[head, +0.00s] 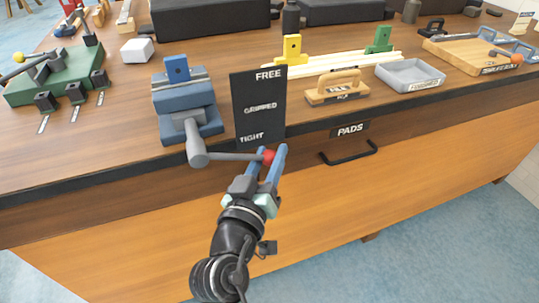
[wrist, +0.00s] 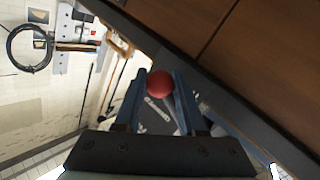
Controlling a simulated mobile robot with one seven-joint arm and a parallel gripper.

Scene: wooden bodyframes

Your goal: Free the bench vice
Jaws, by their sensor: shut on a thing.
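The blue-grey bench vice (head: 184,97) stands at the bench's front edge, with a blue block (head: 177,68) at its jaws. Its grey handle (head: 235,156) runs out from the screw hub to the right, roughly level, and ends in a red ball (head: 268,157). A black board (head: 258,108) beside the vice reads FREE, GRIPPED and TIGHT from top to bottom; the handle lies below TIGHT. My gripper (head: 272,151) is shut on the red ball, one blue finger on each side. The wrist view shows the red ball (wrist: 160,84) between the fingertips.
A black drawer handle (head: 349,154) under the PADS label sticks out at right. A wooden float (head: 337,88), a grey tray (head: 410,75) and a green fixture (head: 55,75) stand on the bench. The space before the bench front is clear.

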